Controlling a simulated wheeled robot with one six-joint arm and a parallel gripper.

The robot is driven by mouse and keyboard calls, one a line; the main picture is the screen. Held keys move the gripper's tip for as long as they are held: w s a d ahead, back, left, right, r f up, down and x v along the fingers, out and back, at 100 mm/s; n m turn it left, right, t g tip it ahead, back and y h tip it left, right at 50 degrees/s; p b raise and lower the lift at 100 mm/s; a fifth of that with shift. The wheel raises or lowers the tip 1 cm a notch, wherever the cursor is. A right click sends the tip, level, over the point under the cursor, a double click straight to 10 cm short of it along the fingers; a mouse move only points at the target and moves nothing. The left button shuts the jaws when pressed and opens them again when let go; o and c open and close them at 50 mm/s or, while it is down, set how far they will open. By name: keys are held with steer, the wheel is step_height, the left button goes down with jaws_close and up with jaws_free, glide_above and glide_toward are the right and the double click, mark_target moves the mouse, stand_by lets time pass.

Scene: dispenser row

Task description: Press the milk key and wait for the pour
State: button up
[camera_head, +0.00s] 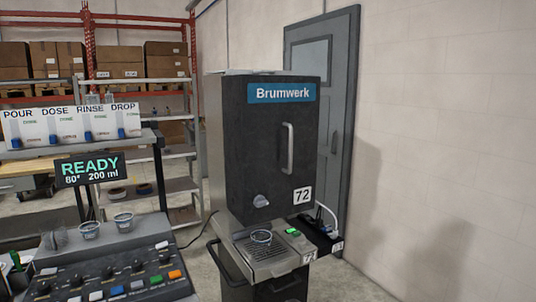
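At the lower left is a sloped control panel (75,280) with black knobs and a row of coloured keys, including blue (117,290), green (137,285) and orange (174,274). I cannot read which key is milk. The display (90,169) above reads "READY 80° 200 ml". No pour is visible. My gripper is not in view.
A white board (70,125) reads "POUR DOSE RINSE DROP". Shelves with boxes (120,60) stand behind. A grey door (335,120) is behind the dispenser. The floor at right is clear.

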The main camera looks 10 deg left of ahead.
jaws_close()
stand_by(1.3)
